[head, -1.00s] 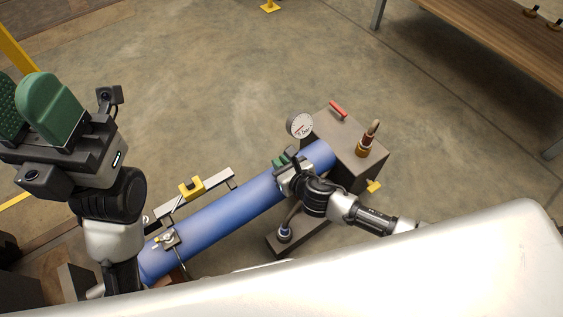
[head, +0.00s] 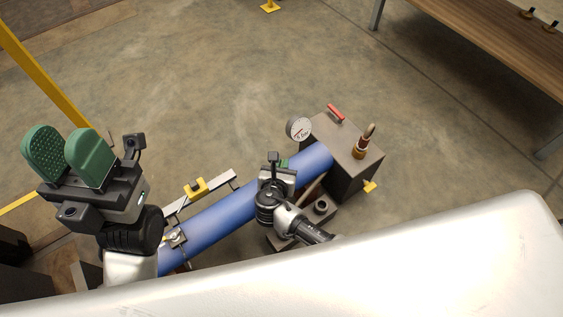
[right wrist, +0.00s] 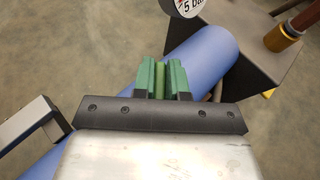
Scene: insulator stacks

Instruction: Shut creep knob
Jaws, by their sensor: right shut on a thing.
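My right gripper (right wrist: 162,78) is shut over the blue pipe. A narrow lighter green strip (right wrist: 161,85) shows between its green fingers; I cannot tell whether it is the creep knob, and the fingers hide the rest. In the head view the right gripper (head: 282,163) is mostly hidden by its own wrist, with a bit of green at the pipe's upper edge. The blue pipe (head: 215,220) runs diagonally into a dark box (head: 350,172). My left gripper (head: 67,150) is open and empty, left of the pipe, its green pads apart.
A dial gauge (head: 298,129), a red handle (head: 336,113) and a copper-coloured fitting (head: 363,143) are at the box. A dark round fitting (head: 320,207) sits low beside the pipe. A yellow piece (head: 195,187) sits on a grey rail.

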